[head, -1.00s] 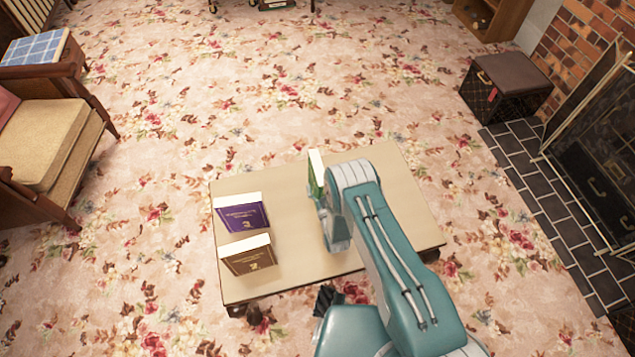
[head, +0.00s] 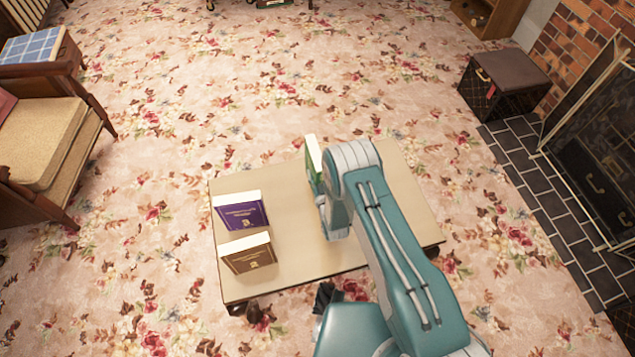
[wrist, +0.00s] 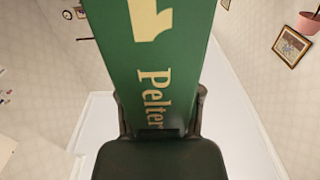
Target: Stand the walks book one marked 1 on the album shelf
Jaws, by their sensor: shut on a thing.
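The green book (wrist: 150,65) carries a cream "1" and the word "Pelter" on its spine in the wrist view. In the head view the green book (head: 314,172) shows as a narrow green side with a pale page edge, over the far part of the table. My gripper (wrist: 160,112) is shut on the green book, with a finger on either side of its spine. In the head view my arm hides most of the gripper and part of the book. I cannot tell which furniture is the album shelf.
A purple book (head: 243,216) and a brown book (head: 249,259) stand on the left of the low table (head: 288,221). An armchair (head: 45,140) is at left. A dark box stool (head: 503,82) and a wooden unit (head: 487,17) are at right. Carpet beyond the table is clear.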

